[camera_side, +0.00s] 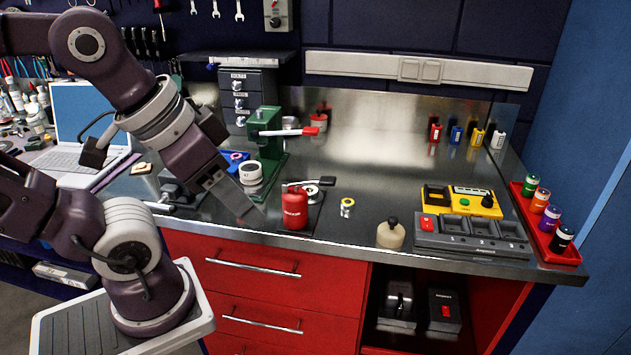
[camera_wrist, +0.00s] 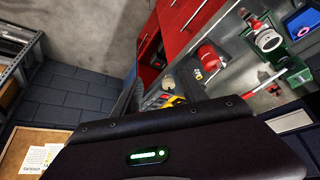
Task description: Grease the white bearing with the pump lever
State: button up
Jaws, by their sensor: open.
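The red grease pump (camera_side: 295,208), a red can with a dark lever (camera_side: 310,183) across its top, stands on a dark plate near the bench's front edge. A pale ring sits behind the can (camera_side: 313,192), partly hidden by the lever. A small yellow and white ring-like piece (camera_side: 347,206) lies to the right. I cannot tell which is the white bearing. My gripper (camera_side: 253,214) points down just left of the pump, apart from it, open and holding nothing visible. In the wrist view the red can (camera_wrist: 208,55) shows beyond my gripper's dark body; the fingertips are unclear there.
A green press (camera_side: 268,145) with a red-tipped lever and a white roll (camera_side: 250,173) stand behind my gripper. A beige domed pot (camera_side: 390,234), a yellow tester (camera_side: 461,200), a grey tray (camera_side: 472,236) and a red battery rack (camera_side: 545,222) are to the right.

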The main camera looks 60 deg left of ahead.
jog(key=shift+w+r, duration=0.25)
jog(key=c, duration=0.5)
jog(key=w+a+r+m, duration=0.1)
jog(key=w, duration=0.2)
jog(key=w+a+r+m+g, duration=0.1)
jog(key=w+r, duration=0.1)
jog(key=w, duration=0.1)
jog(key=w+a+r+m+g, duration=0.1)
jog(key=w+r, duration=0.1)
jog(key=w, duration=0.1)
jog(key=shift+w+a+r+m, duration=0.1)
jog(key=shift+a+r+m, duration=0.1)
jog(key=shift+m, duration=0.2)
grip_shut()
jog(key=w+a+m+g, duration=0.2)
jog(key=w+a+m, duration=0.3)
jog(key=w+a, duration=0.3)
jog(key=w, duration=0.3)
jog(key=shift+a+r+g+h, duration=0.15)
jog(key=shift+g+h, duration=0.25)
jog(key=shift+w, duration=0.1)
